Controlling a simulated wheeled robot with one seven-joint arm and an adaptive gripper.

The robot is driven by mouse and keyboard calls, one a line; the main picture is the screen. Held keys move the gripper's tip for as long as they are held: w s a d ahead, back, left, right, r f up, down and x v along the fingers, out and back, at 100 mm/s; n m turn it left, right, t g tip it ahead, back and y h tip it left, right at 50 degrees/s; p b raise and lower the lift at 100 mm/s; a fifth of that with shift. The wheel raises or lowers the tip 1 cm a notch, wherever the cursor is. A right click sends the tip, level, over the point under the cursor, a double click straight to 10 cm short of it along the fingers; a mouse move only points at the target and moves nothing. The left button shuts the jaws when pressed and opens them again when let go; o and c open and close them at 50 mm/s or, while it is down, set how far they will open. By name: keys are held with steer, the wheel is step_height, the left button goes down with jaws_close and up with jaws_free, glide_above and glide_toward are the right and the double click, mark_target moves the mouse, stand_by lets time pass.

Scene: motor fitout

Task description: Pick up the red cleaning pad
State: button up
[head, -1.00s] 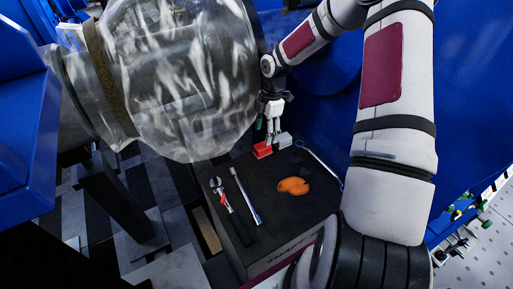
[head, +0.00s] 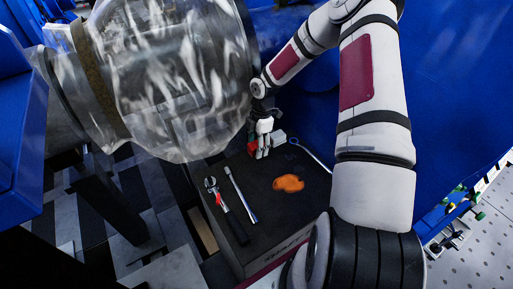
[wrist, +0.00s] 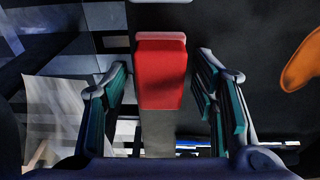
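The red cleaning pad (head: 252,148) lies near the back edge of a black-topped bench (head: 268,218). In the wrist view the pad (wrist: 160,75) is a red block with a pinkish strip at its far end, in the middle between my fingers. My gripper (head: 262,153) is down at the pad and partly hides it in the head view. In the wrist view my gripper (wrist: 162,88) is open, with a finger on each side of the pad and a visible gap on both sides. Whether the fingertips reach the bench top cannot be told.
A light grey block (head: 279,138) stands just right of the pad. An orange cloth-like piece (head: 288,183), an adjustable wrench (head: 222,200), a metal bar tool (head: 242,195) and a spanner (head: 312,154) lie on the bench. A large plastic-wrapped cylinder (head: 180,75) hangs close to the left.

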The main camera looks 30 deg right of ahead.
steer(key=c, duration=0.8)
steer(key=shift+r, duration=0.55)
steer(key=r, duration=0.1)
steer(key=s+r, duration=0.1)
steer(key=shift+r, duration=0.3)
steer(key=s, duration=0.5)
steer(key=s+r+p, duration=0.1)
steer(key=s, duration=0.9)
steer(key=shift+r, duration=0.15)
